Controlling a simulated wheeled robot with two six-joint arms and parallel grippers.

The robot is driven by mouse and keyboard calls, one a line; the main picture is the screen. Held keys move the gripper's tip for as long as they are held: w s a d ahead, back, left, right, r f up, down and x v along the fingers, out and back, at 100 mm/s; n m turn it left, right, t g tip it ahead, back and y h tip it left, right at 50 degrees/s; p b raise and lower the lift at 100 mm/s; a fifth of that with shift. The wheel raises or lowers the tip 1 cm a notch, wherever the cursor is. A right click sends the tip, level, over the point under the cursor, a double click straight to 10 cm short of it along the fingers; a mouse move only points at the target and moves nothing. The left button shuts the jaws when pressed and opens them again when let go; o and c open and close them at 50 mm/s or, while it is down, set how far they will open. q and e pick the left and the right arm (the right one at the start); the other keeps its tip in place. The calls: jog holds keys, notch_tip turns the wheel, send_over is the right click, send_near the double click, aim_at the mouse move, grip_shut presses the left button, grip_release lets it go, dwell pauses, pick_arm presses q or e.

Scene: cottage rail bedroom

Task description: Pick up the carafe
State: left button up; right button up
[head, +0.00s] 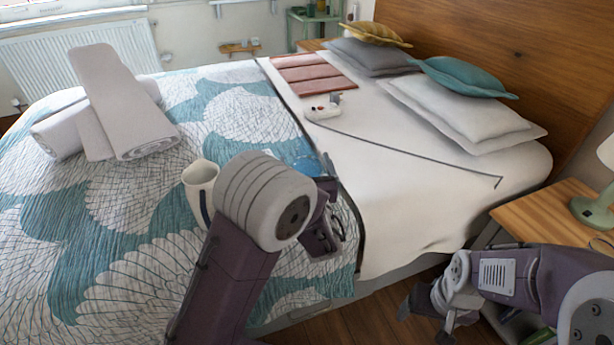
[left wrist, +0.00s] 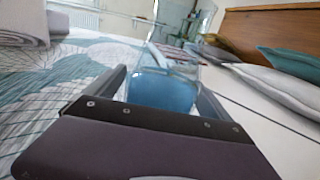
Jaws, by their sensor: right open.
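The carafe is clear glass with blue in its lower part. In the left wrist view the carafe (left wrist: 162,92) stands between the two fingers of my left gripper (left wrist: 158,77), which are spread apart; I cannot tell if they touch it. In the head view only a blue part of the carafe (head: 306,165) shows on the bed, beyond my left wrist, which hides the rest. My right gripper (head: 426,312) is open and empty, low at the right beside the bed.
A white jug (head: 200,185) stands on the patterned quilt left of my left wrist. Rolled white towels (head: 120,105) lie farther left. A small white object (head: 322,112) lies on the sheet. Pillows (head: 460,110) are at the headboard. A wooden nightstand (head: 550,215) is at right.

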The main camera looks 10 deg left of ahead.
aim_at(305, 151)
pick_arm(q)
grip_shut()
jog(key=shift+r, duration=0.1)
jog(key=shift+r+p, duration=1.05)
jog(key=shift+r, duration=0.85)
jog(key=shift+w+d+r+p, duration=0.25)
jog(key=shift+d+r+p, duration=0.05)
jog(key=shift+d+r, duration=0.15)
jog(key=w+d+r+p, duration=0.4)
jog(key=w+d+r, duration=0.1)
jog(key=d, duration=0.4)
jog(key=shift+w+r, duration=0.15)
jog(key=shift+r, duration=0.4)
jog(key=shift+d, duration=0.1)
